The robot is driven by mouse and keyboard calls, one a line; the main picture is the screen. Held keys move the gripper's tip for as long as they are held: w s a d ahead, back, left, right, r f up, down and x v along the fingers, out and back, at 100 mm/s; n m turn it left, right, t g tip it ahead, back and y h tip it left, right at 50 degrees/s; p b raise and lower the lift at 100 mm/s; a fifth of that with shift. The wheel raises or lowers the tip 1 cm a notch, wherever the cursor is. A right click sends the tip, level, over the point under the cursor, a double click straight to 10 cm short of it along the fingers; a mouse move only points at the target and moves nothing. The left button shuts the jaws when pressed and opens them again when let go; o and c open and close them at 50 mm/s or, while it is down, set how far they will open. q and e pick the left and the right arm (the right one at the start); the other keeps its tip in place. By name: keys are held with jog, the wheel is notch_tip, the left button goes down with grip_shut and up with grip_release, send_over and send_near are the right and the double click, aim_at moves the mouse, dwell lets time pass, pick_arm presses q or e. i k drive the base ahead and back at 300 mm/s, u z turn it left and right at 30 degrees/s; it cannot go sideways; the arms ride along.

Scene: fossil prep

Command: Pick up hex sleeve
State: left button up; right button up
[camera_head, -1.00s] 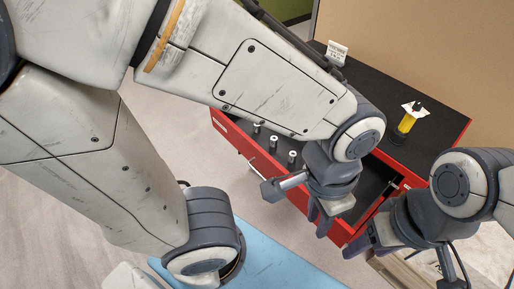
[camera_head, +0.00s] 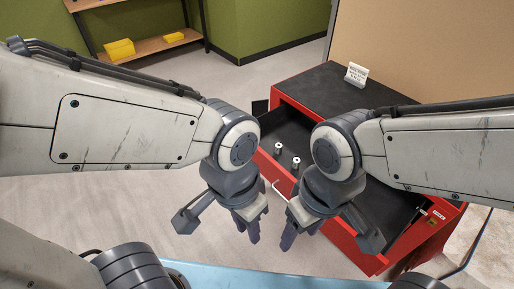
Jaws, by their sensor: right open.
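Small grey metal cylindrical pieces stand in the open black-lined drawer of the red cabinet: one piece (camera_head: 278,149) and another piece (camera_head: 296,164) to its right. They are too small for me to tell which, if either, is the hex sleeve. My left gripper (camera_head: 248,228) hangs in front of the drawer, left of its handle, pointing down; its finger gap is unclear. My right gripper (camera_head: 299,233) hangs just to its right at the drawer front, open with nothing seen in it. Both are apart from the pieces. My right arm hides part of the drawer.
The red cabinet (camera_head: 310,92) has a black top with a white label card (camera_head: 356,75). The drawer's handle (camera_head: 279,189) sticks out toward me. A blue surface (camera_head: 240,277) lies along the bottom. A shelf (camera_head: 150,46) with yellow bins stands far left; floor is clear between.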

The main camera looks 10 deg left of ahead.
aim_at(278, 146)
jog(key=k, duration=0.35)
jog(key=u, duration=1.1)
jog(key=i, duration=1.35)
jog(key=z, duration=0.95)
jog(key=i, duration=0.5)
jog(key=z, duration=0.5)
